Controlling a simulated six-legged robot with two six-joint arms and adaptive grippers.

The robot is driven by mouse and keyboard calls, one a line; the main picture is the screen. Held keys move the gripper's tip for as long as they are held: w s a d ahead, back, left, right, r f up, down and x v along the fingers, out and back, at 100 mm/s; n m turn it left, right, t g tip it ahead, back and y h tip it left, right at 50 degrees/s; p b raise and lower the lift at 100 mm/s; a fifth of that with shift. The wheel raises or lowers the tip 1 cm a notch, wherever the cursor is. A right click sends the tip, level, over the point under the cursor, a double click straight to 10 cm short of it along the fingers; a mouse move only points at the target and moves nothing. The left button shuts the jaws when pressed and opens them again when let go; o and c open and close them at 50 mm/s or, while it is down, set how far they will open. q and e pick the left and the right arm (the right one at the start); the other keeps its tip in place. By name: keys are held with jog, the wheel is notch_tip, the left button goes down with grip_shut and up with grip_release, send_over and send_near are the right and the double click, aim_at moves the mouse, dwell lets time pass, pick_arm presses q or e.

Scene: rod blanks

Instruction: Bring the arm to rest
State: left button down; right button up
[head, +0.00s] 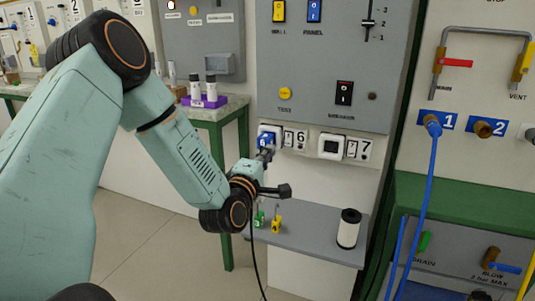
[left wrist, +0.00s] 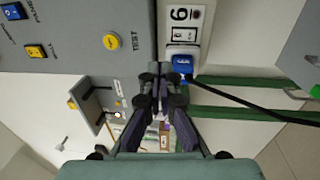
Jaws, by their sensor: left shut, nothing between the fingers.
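My left gripper (head: 265,155) is in front of the grey panel's lower edge, close to the socket marked 6. In the left wrist view its two fingers (left wrist: 160,78) are together with nothing between them. A blue plug (head: 267,138) sits in the socket by the 6 plate. In the left wrist view the blue plug (left wrist: 182,64) is just right of the fingertips, apart from them in the picture. A black cable (left wrist: 235,105) runs from it. My left arm reaches in from the left of the head view, and my right gripper is not in view.
A grey shelf (head: 305,235) below holds a white cylinder with black ends (head: 348,228) and small yellow (head: 277,224) and green padlock-like items. A second socket (head: 331,146) is marked 7. A blue hose (head: 429,190) hangs at right. Open floor (head: 160,240) lies at lower left.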

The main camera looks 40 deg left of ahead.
pick_arm(q)
jog(key=shift+a, duration=0.1)
jog(key=s+d+f+m+g+h, duration=0.2)
jog(key=s+d+f+m+g, duration=0.4)
jog(key=f, duration=0.4)
jog(key=s+d+f+m+g+h, duration=0.25)
jog(key=s+d+f+m, duration=0.35)
jog(key=f, duration=0.4)
jog(key=s+d+f+m+g+p, duration=0.1)
jog(key=s+f+m+g, duration=0.3)
jog(key=s, duration=1)
jog(key=s+d+f+m+g+p, duration=0.1)
jog(key=s+d+f+m+g, duration=0.2)
jog(key=s, duration=1)
notch_tip(320, 180, down, 5)
jog(key=m+g, duration=0.1)
jog(key=g, duration=0.2)
jog(key=shift+s+d+r+p, duration=0.2)
jog(key=shift+s+d+p, duration=0.1)
jog(key=shift+s+p, duration=0.1)
